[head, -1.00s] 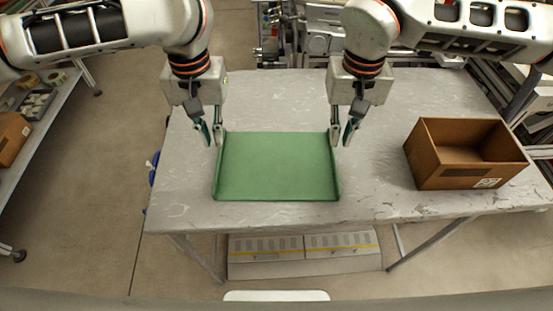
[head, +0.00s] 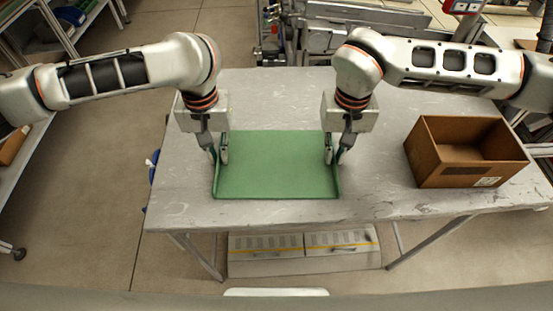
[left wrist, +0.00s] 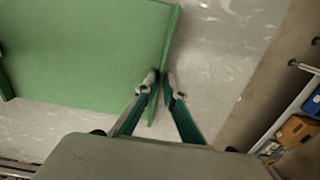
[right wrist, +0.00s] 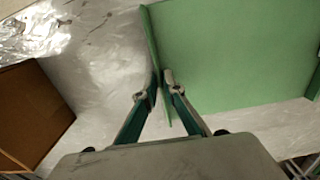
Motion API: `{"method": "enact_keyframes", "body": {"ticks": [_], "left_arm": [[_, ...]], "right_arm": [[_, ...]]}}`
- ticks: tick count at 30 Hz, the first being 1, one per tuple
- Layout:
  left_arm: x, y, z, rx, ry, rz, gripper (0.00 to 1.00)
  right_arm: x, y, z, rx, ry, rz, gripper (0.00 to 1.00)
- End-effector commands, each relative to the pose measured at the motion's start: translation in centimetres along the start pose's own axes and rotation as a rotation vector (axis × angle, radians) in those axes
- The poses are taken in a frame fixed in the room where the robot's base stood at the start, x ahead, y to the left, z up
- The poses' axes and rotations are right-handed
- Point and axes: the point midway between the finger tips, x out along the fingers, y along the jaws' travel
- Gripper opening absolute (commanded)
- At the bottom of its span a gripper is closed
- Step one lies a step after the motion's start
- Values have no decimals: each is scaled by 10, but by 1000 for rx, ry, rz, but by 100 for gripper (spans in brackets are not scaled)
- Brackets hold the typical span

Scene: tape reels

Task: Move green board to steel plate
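The green board (head: 277,168), a flat panel with raised left and right edges, lies near the front of the grey table. Its left edge shows in the left wrist view (left wrist: 85,50), its right edge in the right wrist view (right wrist: 235,55). My left gripper (head: 218,157) has one finger on each side of the left raised edge and looks shut on it. My right gripper (head: 334,158) straddles the right raised edge and looks shut on it. The board appears to rest on the table. I cannot make out a separate steel plate.
The worn grey table (head: 185,205) has free room behind the board and to its left. An open brown cardboard box (head: 465,155) stands on the right, with a clear gap to the board. Shelving stands at the far left, machinery behind the table.

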Motion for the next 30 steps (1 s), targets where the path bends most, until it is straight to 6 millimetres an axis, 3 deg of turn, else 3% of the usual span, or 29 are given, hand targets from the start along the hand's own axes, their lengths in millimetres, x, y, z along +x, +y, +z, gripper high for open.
{"method": "enact_keyframes", "body": {"ticks": [1,2,3,17,30], "left_arm": [[0,0,0,0,0,0,9],[0,0,0,0,0,0,1],[0,0,0,0,0,0,0],[-4,0,0,0,3,0,0],[-48,0,-3,0,26,-1,0]], "right_arm": [[0,0,0,0,0,0,9],[0,0,0,0,0,0,1],[0,0,0,0,0,0,0],[-4,0,0,0,2,0,0],[-48,0,-3,1,25,0,0]]}}
